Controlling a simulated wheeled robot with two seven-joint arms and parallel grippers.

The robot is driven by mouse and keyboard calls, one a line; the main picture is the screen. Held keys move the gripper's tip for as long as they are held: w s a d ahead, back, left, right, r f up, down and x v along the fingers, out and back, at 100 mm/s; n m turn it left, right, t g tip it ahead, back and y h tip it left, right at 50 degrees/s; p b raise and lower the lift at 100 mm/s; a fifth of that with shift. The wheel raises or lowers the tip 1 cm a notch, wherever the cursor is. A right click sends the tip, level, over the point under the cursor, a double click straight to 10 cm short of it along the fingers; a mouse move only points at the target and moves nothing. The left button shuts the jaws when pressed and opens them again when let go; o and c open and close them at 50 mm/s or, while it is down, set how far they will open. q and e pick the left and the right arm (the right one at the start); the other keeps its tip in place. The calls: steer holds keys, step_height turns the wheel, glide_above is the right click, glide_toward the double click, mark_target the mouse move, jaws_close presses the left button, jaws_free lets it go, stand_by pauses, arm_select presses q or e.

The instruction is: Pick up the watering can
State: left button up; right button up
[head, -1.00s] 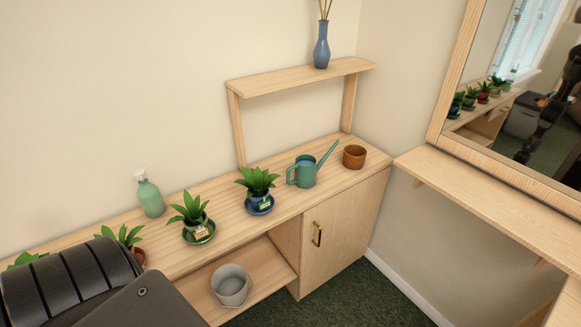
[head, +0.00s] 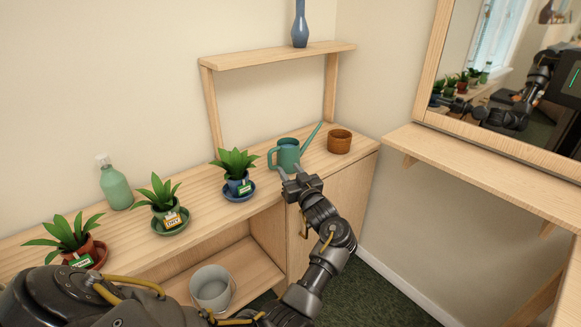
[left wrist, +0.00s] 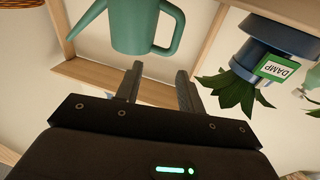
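The teal watering can (head: 289,154) stands upright on the wooden counter, its handle on the left and its long spout pointing up to the right. My left gripper (head: 291,175) is just in front of the can at the counter's front edge. Its two fingers (left wrist: 160,82) are apart, with nothing between them, and point toward the can without visibly gripping it. My right gripper is not in view.
A plant in a blue pot (head: 238,178) stands left of the can, and a brown pot (head: 340,142) stands right of it. More potted plants and a green bottle (head: 116,188) are farther left. A raised shelf (head: 275,56) stands behind. A grey bucket (head: 211,287) sits below.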

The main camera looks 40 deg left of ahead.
mark_target(271, 164)
arm_select(q)
steer(key=shift+n+g, duration=0.5)
steer(key=shift+g, duration=0.2)
steer(key=shift+w+a+f+p, duration=0.15)
steer(key=shift+a+f, duration=0.3)
steer(key=shift+a, duration=0.4)
steer(key=shift+a+f+p, duration=0.15)
steer(key=shift+a+f, duration=0.3)
steer(key=shift+a, duration=0.4)
steer(key=shift+w+a+f+p, duration=0.15)
steer(key=shift+a+f, duration=0.3)
steer(key=shift+a, duration=0.4)
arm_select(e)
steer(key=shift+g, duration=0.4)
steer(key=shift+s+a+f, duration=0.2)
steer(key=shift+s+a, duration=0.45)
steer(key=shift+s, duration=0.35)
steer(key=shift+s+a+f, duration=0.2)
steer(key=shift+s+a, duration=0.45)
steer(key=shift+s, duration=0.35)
arm_select(q)
steer(key=x, duration=0.5)
steer(key=shift+c, duration=0.2)
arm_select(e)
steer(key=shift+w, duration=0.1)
arm_select(q)
steer(key=shift+f, duration=0.1)
jaws_close()
